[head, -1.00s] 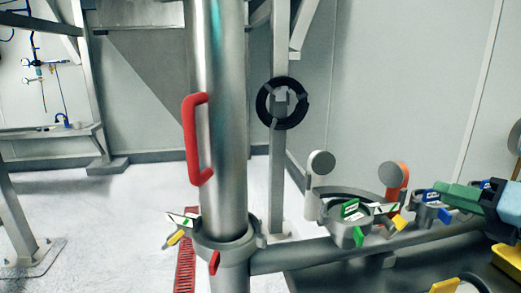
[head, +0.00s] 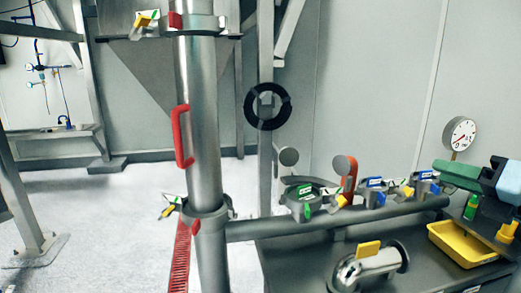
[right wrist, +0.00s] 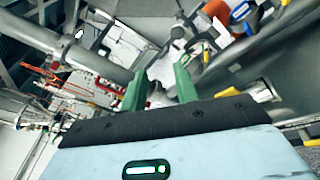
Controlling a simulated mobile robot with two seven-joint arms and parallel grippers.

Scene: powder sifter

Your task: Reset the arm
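My right gripper (head: 456,174) is at the right edge of the head view, above the table, with a green finger pointing left. In the right wrist view its two green fingers (right wrist: 160,84) stand apart, with no held thing visible between them. My left gripper is in neither view. A tall steel pipe (head: 200,130) with a red handle (head: 182,137) stands left of centre in the head view. A horizontal pipe (head: 270,228) with clamps and coloured tags runs right from it towards the area below my right gripper.
A dark table (head: 300,270) fills the lower right. A round gauge (head: 460,133) stands behind my right gripper. The pale floor at left is mostly open.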

